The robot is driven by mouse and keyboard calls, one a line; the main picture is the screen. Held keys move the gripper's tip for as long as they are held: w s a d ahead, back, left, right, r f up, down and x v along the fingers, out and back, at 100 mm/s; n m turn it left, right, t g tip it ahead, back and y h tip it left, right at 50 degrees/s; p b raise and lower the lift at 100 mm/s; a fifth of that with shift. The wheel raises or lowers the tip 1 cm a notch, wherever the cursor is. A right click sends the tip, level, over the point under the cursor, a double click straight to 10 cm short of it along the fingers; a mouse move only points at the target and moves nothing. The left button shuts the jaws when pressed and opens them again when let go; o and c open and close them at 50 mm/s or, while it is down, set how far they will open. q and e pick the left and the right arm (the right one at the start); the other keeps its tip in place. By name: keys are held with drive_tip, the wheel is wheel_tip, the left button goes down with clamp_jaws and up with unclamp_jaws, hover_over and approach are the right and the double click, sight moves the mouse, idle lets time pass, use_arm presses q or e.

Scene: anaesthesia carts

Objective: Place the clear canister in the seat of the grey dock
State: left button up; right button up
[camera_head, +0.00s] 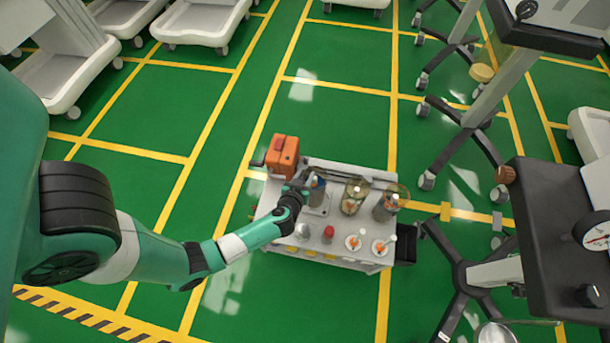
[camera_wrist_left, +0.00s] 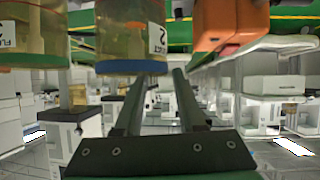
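My left gripper (camera_head: 306,182) is over the back left of a white cart top. Its fingers (camera_wrist_left: 158,76) stand apart in the left wrist view. A see-through canister with a blue base (camera_wrist_left: 132,66) and a "2" label is close to the fingertips there, overlapping the left finger; I cannot tell whether they touch. I cannot make out the dock's seat clearly. My right gripper is out of view.
An orange box (camera_head: 283,157) is at the cart's back left. A red-capped item (camera_head: 328,233) and two white dishes with orange contents (camera_head: 354,242) are along the front. A wheeled stand (camera_head: 470,285) is close on the right.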

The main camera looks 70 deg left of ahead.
use_arm(q)
drive_tip(key=shift+s+d+r+p, duration=0.1)
drive_tip(key=shift+d+r+p, duration=0.15)
drive_tip(key=shift+r+p, duration=0.1)
drive_tip(key=p+v, duration=0.6)
drive_tip(key=v, duration=0.5)
drive_tip(key=shift+s+d+f, duration=0.1)
